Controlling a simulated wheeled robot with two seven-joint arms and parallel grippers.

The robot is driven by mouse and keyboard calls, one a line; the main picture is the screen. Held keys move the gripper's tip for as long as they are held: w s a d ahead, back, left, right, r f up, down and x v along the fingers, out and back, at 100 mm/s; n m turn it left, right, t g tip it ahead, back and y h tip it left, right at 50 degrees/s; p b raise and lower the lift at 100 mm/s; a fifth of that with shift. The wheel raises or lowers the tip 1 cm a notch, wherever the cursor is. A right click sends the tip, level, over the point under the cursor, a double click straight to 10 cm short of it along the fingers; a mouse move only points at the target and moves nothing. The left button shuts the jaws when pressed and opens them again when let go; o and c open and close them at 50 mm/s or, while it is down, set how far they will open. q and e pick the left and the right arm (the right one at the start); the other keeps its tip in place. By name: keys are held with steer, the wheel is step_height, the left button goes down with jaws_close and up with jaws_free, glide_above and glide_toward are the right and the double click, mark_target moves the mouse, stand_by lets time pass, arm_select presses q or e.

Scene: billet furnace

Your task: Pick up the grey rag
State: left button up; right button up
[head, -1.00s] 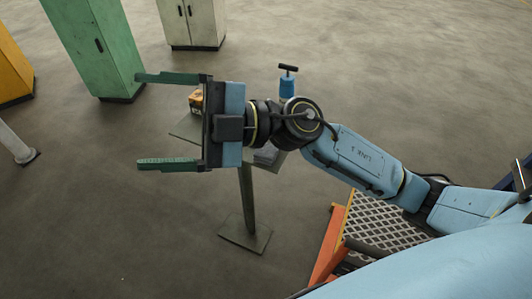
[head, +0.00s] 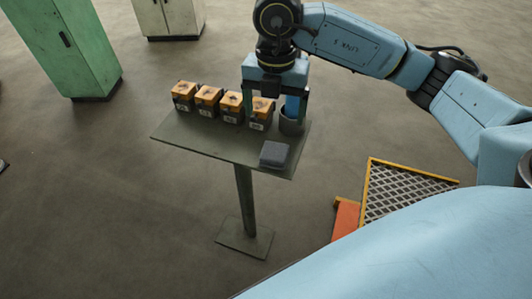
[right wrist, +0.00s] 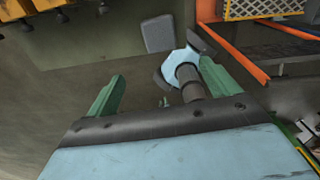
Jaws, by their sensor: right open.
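The grey rag (head: 275,154) is a small dark grey folded pad lying flat near the right front edge of the small table (head: 215,147). A grey pad that looks like it shows at the top of the right wrist view (right wrist: 158,33). My right gripper (head: 276,115) is open and points down, its two green fingers apart, behind the rag in the head view. It is not touching the rag. In the right wrist view the open fingers (right wrist: 163,88) show no rag between them. My left gripper is not in view.
Several orange-and-black boxes (head: 208,96) stand in a row along the table's back. A grated platform (head: 400,188) with orange edges stands right of the table. Cabinets stand behind.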

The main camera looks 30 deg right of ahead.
mark_target(274, 154)
step_height(274, 154, down, 8)
steer(key=shift+w+r, duration=0.1)
steer(key=shift+w, duration=0.05)
step_height(274, 154, down, 2)
steer(key=f, duration=0.1)
steer(key=f+p, duration=0.1)
steer(key=f, duration=0.1)
steer(key=shift+d+f, duration=0.2)
steer(key=shift+f, duration=0.4)
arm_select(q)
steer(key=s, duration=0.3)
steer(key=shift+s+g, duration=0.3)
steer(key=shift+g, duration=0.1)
arm_select(e)
steer(key=c, duration=1.1)
steer(key=shift+o, duration=0.2)
